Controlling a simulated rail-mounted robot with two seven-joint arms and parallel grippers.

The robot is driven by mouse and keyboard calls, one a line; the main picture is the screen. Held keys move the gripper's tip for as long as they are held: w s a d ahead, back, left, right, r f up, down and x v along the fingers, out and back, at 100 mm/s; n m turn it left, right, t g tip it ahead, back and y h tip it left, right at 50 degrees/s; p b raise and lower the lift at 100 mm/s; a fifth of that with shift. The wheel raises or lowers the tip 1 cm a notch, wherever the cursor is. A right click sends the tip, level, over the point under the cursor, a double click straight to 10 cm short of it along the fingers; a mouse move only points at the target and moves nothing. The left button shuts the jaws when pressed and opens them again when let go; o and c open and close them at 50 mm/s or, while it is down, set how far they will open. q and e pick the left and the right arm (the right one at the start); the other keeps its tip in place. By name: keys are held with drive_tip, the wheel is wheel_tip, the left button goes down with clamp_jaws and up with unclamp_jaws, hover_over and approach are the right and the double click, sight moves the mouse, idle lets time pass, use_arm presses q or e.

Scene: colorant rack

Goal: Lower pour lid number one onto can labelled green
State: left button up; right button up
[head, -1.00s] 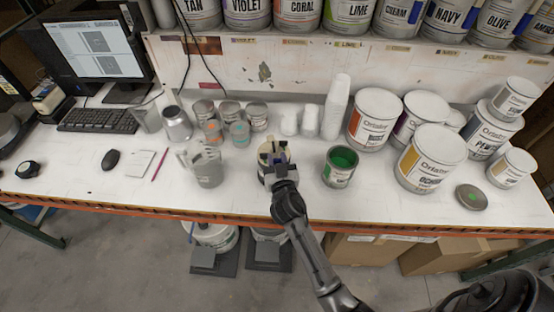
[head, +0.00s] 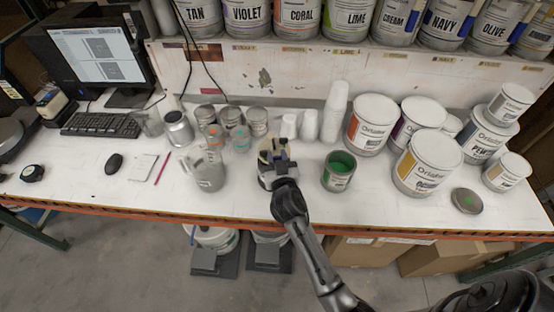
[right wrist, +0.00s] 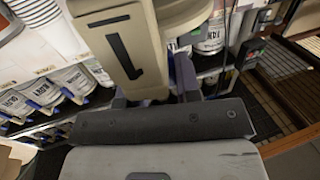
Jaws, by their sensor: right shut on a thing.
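The beige pour lid number one (right wrist: 150,70), with a dark "1" on it, is in the jaws of my right gripper (head: 276,161). The gripper is shut on it, and the lid fills the top of the right wrist view. The can labelled green (head: 338,174) stands open on the bench to the right of the gripper, with green paint showing inside. The lid is apart from that can. A pale can (head: 265,180) shows just below the gripper, partly hidden by it. My left gripper is out of view.
A clear jug (head: 208,174) stands left of the gripper. White cups (head: 335,112) and large cans (head: 428,163) stand behind and right of the green can. A loose round lid (head: 467,200) lies at the right. The bench front is clear.

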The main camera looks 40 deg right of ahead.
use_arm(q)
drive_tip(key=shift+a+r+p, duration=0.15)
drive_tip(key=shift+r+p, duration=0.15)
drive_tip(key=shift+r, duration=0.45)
use_arm(e)
wheel_tip(320, 180, up, 2)
drive_tip(key=shift+r, duration=0.2)
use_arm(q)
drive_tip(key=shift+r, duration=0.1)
use_arm(e)
drive_tip(key=shift+r, duration=0.1)
wheel_tip(320, 180, up, 5)
drive_tip(key=p, duration=0.5)
drive_tip(key=shift+r+p, duration=0.45)
drive_tip(key=shift+p, duration=0.15)
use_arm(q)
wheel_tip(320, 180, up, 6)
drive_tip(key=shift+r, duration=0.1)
